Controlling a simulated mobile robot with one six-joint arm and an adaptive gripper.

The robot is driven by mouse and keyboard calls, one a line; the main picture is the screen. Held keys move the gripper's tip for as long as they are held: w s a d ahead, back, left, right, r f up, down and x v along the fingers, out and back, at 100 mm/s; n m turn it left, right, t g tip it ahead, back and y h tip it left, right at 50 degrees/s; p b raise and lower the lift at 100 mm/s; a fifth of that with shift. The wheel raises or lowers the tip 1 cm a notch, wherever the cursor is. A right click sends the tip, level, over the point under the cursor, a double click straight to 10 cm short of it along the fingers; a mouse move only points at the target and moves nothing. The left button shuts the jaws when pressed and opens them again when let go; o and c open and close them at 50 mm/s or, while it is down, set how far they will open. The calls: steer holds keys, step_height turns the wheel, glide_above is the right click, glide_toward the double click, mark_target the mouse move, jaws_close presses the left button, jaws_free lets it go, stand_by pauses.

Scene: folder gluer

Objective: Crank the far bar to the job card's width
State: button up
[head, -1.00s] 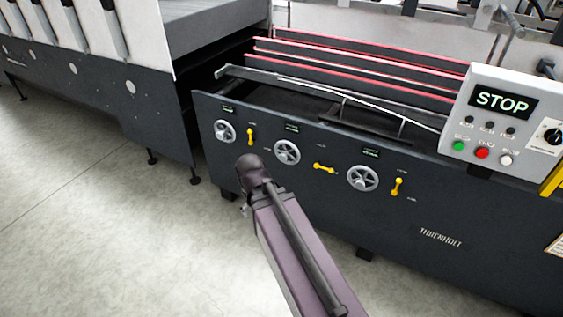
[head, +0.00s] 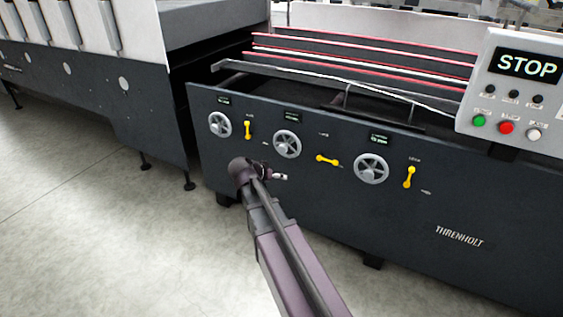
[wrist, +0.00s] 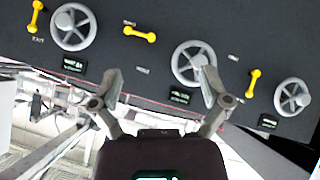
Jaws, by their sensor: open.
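Three grey handwheels sit in a row on the dark machine front: the left wheel (head: 220,124), the middle wheel (head: 287,144) and the right wheel (head: 371,169). Each has a small display above it, too small to read. Several red-edged bars lie across the machine bed; the rearmost bar (head: 350,43) is at the back. My gripper (head: 280,177) is just below the middle wheel in the head view. In the wrist view, which looks upside down, my gripper (wrist: 161,87) is open and empty. The middle wheel (wrist: 188,62) appears near one finger; contact cannot be told. No job card is readable.
Yellow levers stand beside the wheels: left lever (head: 248,130), middle lever (head: 327,160), right lever (head: 410,177). A control box (head: 515,95) showing STOP overhangs at the right. The floor (head: 110,230) in front is clear.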

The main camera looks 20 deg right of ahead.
steer(key=w+d+f+m+t+h+b, duration=0.2)
steer(key=w+d+f+t+h+b, duration=0.15)
steer(key=w+b, duration=0.4)
steer(key=t+h+b, duration=0.2)
steer(key=t+b, duration=0.1)
steer(key=b, duration=0.8)
glide_toward(282, 150)
steer(key=shift+s+a+f+m, duration=0.1)
steer(key=shift+s+a+m, duration=0.05)
steer(key=shift+s+a, duration=0.4)
steer(key=shift+s+a+f+m, duration=0.15)
steer(key=shift+s+a, duration=0.2)
steer(key=shift+a, duration=0.3)
steer(key=shift+w+d+r+p, duration=0.1)
steer(key=shift+r+p, duration=0.05)
steer(key=shift+p, duration=0.15)
steer(key=x, duration=1.3)
steer(key=shift+w+d, duration=0.15)
steer(key=shift+w, duration=0.1)
